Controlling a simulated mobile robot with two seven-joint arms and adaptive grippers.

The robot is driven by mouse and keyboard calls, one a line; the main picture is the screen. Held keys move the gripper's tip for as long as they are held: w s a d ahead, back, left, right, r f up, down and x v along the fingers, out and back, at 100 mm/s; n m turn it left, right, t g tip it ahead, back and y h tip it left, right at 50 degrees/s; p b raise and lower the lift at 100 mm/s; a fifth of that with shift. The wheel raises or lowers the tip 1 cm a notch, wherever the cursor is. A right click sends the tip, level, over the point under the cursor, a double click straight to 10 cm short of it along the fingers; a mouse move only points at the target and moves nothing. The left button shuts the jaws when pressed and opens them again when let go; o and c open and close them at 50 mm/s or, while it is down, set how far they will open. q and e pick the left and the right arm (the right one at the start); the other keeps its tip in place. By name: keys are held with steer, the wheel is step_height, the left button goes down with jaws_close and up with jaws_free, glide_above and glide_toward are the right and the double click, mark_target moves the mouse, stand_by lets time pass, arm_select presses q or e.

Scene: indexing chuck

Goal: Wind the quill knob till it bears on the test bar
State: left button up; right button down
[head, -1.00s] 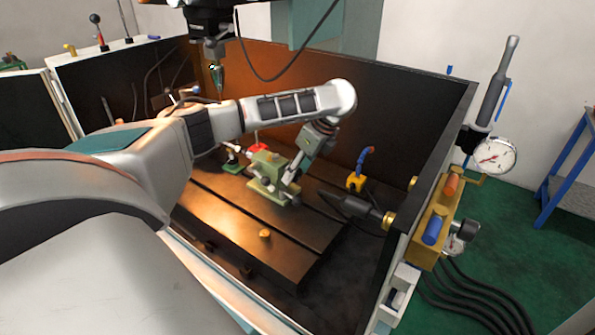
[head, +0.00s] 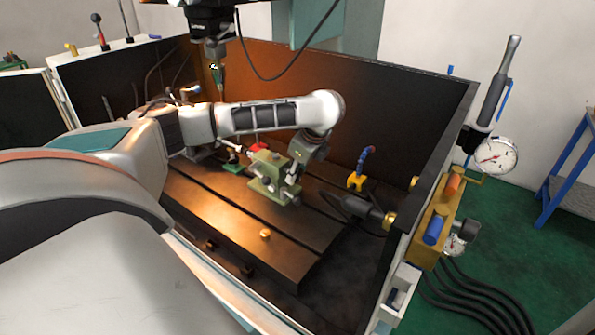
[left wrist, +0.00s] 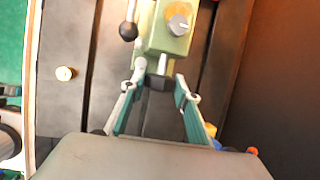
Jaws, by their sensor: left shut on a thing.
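The green indexing fixture (head: 270,173) stands on the dark slotted table. In the left wrist view its green body (left wrist: 168,42) carries a silver dial, with a ball-ended lever beside it. A short shaft runs from the body to a dark quill knob (left wrist: 160,82). My left gripper (left wrist: 160,74) has its two fingers on either side of this knob and is shut on it. In the head view my left gripper (head: 295,180) is at the fixture's right side, partly hidden by its own wrist. I cannot make out the test bar or its contact with the quill. My right gripper is not in view.
The slotted table (head: 225,215) has a brass knob (head: 265,233) near its front. A blue-and-yellow nozzle (head: 358,170) stands to the right of the fixture. Dark enclosure walls surround the table. A spindle head (head: 210,25) hangs above. A gauge (head: 495,156) is outside, right.

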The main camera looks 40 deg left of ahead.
arm_select(q)
steer(key=o, duration=1.1)
steer(key=shift+r, duration=0.1)
steer(key=v, duration=1.2)
